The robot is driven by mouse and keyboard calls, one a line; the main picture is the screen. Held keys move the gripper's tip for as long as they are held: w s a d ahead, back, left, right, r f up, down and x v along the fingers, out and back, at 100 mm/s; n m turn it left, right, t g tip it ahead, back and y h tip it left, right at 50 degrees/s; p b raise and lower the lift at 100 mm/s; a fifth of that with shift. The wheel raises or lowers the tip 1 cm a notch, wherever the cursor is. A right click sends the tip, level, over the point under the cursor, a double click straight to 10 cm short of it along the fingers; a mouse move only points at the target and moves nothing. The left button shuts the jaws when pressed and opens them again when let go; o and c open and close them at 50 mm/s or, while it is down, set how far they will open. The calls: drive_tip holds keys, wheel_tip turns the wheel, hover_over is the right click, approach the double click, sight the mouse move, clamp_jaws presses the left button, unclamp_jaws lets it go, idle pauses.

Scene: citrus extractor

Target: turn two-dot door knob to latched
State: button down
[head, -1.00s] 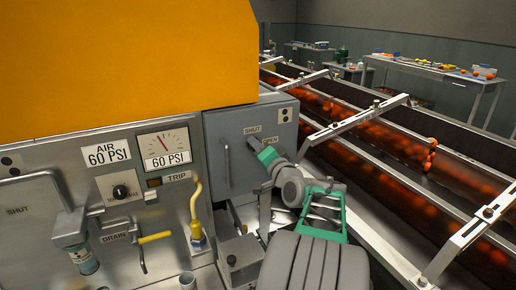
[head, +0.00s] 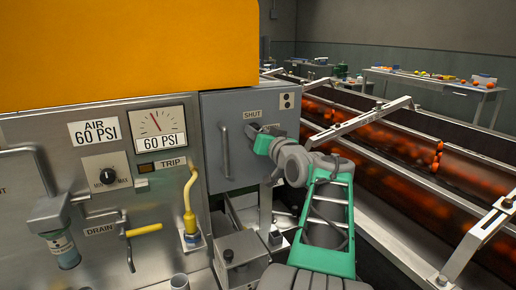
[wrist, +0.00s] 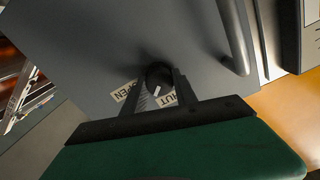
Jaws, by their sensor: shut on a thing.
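The grey two-dot door (head: 240,172) is on the box right of the steel panel and looks closed. Its plate with two dots (head: 287,101) is at the upper right. My gripper (head: 262,138) reaches the door below the SHUT label and hides the knob in the head view. In the wrist view, the round dark knob (wrist: 159,74) sits between the two fingertips, and my gripper (wrist: 161,80) is shut on it. A short white mark (wrist: 158,90) shows between the fingers, between the OPEN (wrist: 125,91) and SHUT (wrist: 172,98) labels, both partly covered.
A vertical bar handle (head: 224,150) stands out left of the knob. The panel has a yellow lever (head: 144,229) and a yellow upright pipe (head: 189,195). A small metal box (head: 241,256) sits below the door. A conveyor with oranges (head: 400,160) runs at the right.

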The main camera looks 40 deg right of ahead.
drive_tip(key=n+b, duration=1)
drive_tip(key=b, duration=0.1)
drive_tip(key=shift+a, duration=0.1)
idle(0.5)
drive_tip(key=c, duration=1)
unclamp_jaws()
drive_tip(key=shift+o, duration=0.2)
